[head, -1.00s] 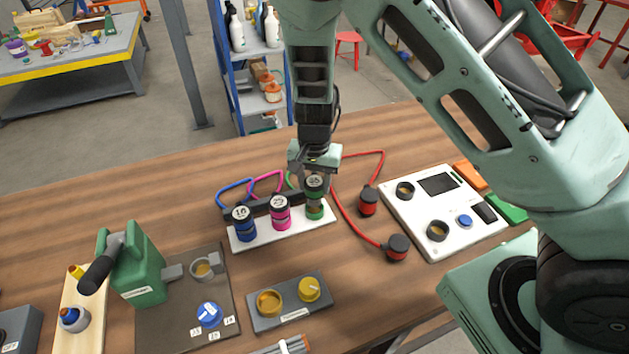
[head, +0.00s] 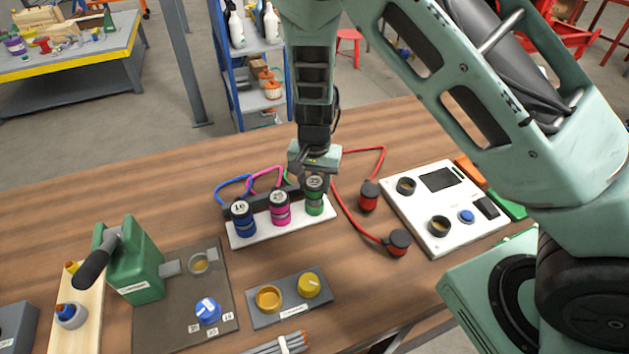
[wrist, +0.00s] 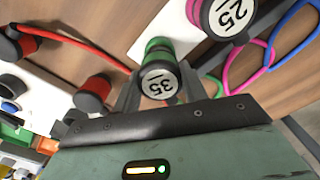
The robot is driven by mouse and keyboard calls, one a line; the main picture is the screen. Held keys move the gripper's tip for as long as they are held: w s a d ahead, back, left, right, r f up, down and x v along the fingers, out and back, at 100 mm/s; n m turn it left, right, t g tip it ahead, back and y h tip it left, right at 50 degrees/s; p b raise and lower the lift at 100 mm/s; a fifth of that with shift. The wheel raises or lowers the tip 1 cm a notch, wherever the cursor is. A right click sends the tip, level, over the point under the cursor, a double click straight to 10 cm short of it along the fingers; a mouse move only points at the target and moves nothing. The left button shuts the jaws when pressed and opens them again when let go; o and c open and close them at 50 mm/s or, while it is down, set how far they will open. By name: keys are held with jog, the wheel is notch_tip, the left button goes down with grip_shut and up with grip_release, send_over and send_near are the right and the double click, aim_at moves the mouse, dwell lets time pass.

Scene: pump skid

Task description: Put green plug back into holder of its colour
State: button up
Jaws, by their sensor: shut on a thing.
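The green plug (head: 315,193), with a black body and a white cap marked 35, stands upright at the right end of the white holder strip (head: 262,233). My gripper (head: 315,176) is shut on it from above. In the wrist view the cap (wrist: 158,83) sits between my two fingers, with green (wrist: 159,46) showing beyond it. The plug is in line with the green holder (head: 315,210); I cannot tell whether it is fully seated. The blue plug (head: 242,218) and the magenta plug (head: 280,209) stand in the same row to the left.

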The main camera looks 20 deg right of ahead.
jog(key=shift+f+b, duration=0.45)
jog(key=shift+f, duration=0.35)
jog(key=o, duration=1.3)
jog(key=shift+c, duration=0.2)
jog(key=shift+r, duration=0.15)
notch_tip(320, 180, up, 17)
jog(key=shift+r, duration=0.1)
jog(key=s+a+r+n, duration=0.1)
jog(key=s+a+n, duration=0.2)
jog(key=s+n, duration=0.4)
jog(key=s+a+r+n, duration=0.2)
jog(key=s+n, duration=0.5)
jog(key=s, duration=1.3)
jog(key=shift+a+n+y, duration=0.3)
jog(key=shift+a, duration=0.3)
